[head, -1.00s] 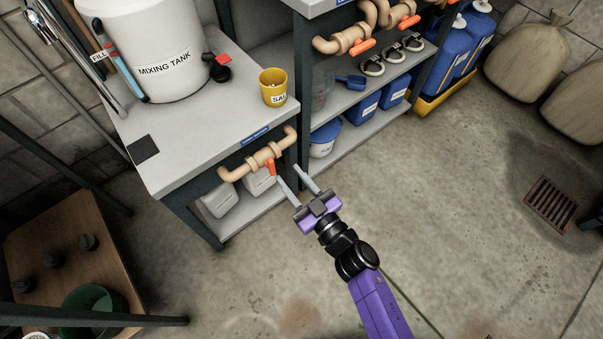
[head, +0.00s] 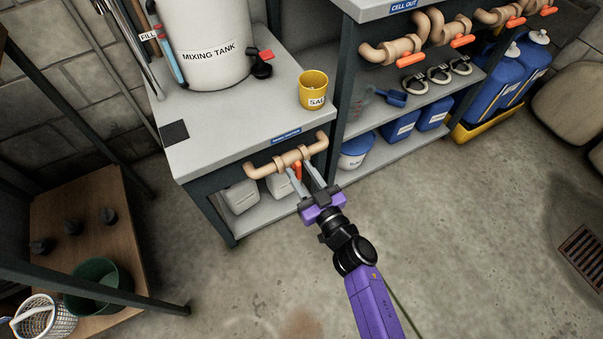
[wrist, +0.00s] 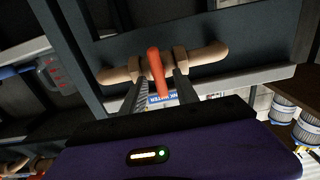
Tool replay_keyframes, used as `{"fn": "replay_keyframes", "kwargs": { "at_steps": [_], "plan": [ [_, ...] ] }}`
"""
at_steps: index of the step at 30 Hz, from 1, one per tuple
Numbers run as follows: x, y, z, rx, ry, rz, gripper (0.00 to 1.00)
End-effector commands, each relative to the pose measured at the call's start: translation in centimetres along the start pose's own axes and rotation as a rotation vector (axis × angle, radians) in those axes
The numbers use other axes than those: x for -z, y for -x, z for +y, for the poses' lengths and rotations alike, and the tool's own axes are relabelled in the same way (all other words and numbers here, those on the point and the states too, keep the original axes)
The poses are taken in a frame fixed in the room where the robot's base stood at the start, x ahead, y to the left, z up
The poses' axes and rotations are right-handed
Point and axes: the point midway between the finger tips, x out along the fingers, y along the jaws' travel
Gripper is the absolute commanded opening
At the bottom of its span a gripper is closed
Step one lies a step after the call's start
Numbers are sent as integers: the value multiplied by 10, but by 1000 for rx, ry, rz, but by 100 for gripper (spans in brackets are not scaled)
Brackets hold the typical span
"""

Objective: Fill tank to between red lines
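The white mixing tank (head: 208,45) stands on the bench, with a blue and red level gauge marked FILL (head: 170,55) on its left side. A black outlet with a red handle (head: 262,62) is low on its right. Under the bench edge is a tan pipe valve with an orange lever (head: 297,169); the lever also shows in the wrist view (wrist: 157,72). My gripper (head: 303,176) is open, its two fingers on either side of the lever. In the wrist view the fingers (wrist: 157,95) flank the lever with gaps; I cannot tell whether either touches.
A yellow cup labelled SALT (head: 313,90) stands on the bench. More tan valves with orange levers (head: 463,41) line the right bench. A wooden shelf (head: 75,205) with black knobs and a green bucket is at left.

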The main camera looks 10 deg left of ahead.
Motion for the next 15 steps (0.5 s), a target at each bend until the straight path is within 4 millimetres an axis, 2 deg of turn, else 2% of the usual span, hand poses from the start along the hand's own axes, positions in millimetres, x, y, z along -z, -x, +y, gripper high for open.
{"fn": "replay_keyframes", "kwargs": {
  "at_steps": [5, 11, 15],
  "plan": [
    [0, 0, 0, 0, 0, 0, 36],
    [0, 0, 0, 0, 0, 0, 1],
    [0, 0, 0, 0, 0, 0, 0]
  ]
}}
